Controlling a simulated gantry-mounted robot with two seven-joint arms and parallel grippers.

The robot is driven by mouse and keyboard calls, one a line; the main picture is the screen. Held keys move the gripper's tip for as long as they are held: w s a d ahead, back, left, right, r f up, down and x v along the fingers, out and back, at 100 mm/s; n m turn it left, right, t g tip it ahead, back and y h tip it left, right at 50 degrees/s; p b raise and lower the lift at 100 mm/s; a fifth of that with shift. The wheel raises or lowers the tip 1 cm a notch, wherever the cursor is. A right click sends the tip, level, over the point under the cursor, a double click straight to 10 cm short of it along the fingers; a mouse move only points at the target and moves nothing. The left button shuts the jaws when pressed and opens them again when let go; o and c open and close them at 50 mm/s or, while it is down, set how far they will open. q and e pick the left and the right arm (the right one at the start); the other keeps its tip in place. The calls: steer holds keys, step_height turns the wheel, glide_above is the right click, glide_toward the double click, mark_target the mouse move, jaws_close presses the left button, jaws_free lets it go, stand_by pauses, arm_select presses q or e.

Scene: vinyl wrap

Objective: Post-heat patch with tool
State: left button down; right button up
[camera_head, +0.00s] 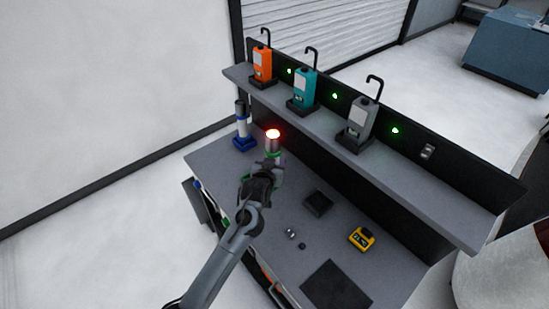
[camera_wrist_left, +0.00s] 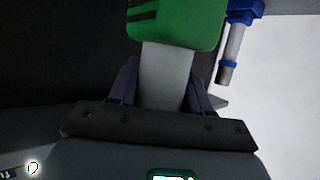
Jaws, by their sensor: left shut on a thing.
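My left gripper (camera_head: 266,176) is shut on a heat tool (camera_head: 272,146) with a grey body, a green band and a glowing red top. In the head view the tool is upright over the workbench, partly hidden by the gripper. In the left wrist view the pale grey handle of the tool (camera_wrist_left: 165,75) sits between the fingers, with its green part beyond them. Whether the tool touches the bench or a stand cannot be told. A flat dark square (camera_head: 337,287) lies at the bench's near right; I cannot tell whether it is the patch. My right gripper is not in view.
A blue-and-white tool (camera_head: 242,125) stands in a blue base left of the held tool. A black tray (camera_head: 318,203), a yellow device (camera_head: 361,238) and small round parts (camera_head: 291,233) lie on the bench. Orange (camera_head: 262,63), teal (camera_head: 305,85) and grey (camera_head: 362,118) hooked units stand on the shelf.

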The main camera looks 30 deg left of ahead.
arm_select(q)
steer(key=s+a+p, duration=0.3)
steer(key=s+p, duration=0.3)
steer(key=s, duration=0.5)
steer(key=shift+s+a+r+p, duration=0.15)
steer(key=shift+a+r+p, duration=0.05)
steer(key=shift+a+p, duration=0.15)
